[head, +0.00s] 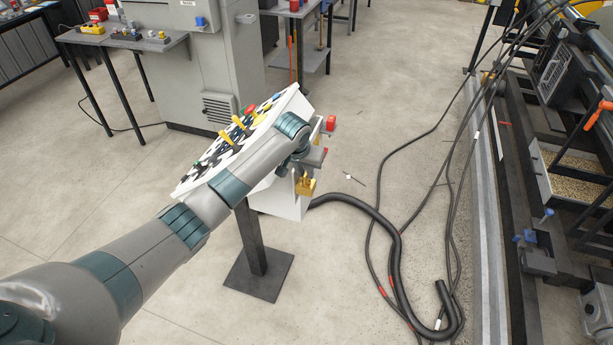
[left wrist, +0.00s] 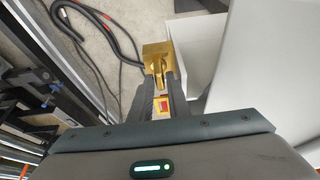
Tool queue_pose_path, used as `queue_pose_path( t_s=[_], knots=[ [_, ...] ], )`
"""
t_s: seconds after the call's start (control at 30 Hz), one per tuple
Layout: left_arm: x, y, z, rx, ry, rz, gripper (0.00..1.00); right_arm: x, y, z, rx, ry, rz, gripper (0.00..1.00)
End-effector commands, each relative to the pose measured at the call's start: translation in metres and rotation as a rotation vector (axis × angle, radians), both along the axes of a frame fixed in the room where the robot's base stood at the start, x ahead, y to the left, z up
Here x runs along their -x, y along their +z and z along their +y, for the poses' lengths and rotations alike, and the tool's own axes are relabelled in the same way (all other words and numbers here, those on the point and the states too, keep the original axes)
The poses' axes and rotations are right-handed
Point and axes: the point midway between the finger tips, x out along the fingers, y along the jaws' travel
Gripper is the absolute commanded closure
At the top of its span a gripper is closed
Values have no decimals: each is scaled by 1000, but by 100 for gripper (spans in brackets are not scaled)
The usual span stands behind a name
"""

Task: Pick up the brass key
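A brass piece (head: 305,185) shows at the right end of the white control panel, just below my left gripper (head: 309,158). In the left wrist view it is a gold block (left wrist: 157,48) with a rounded loop facing my fingers. I cannot tell whether this loop is the brass key's head. The two dark fingertips of my left gripper (left wrist: 160,80) lie on either side of the loop, with a narrow gap between them. I cannot tell whether they touch it. A small yellow and red patch shows between the fingers. My right gripper is not in view.
The sloped panel (head: 215,155) with knobs and levers stands on a dark post with a floor plate (head: 259,273). A red button (head: 331,123) sticks out at its right side. Black hoses (head: 385,225) lie on the floor to the right, beside machinery (head: 550,130).

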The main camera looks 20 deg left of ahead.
Motion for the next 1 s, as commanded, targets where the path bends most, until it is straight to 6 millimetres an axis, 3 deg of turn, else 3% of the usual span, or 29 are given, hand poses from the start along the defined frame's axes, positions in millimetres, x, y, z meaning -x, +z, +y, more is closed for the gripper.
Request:
queue_pose_path(
  t_s=[0.57, 0.67, 1.0],
  knots=[
    [-2, -6, 0, 0, -1, 0, 84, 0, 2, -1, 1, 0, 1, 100],
    [-2, -6, 0, 0, -1, 0, 100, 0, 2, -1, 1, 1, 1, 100],
    [-2, -6, 0, 0, -1, -1, 100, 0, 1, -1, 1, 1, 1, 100]
  ],
)
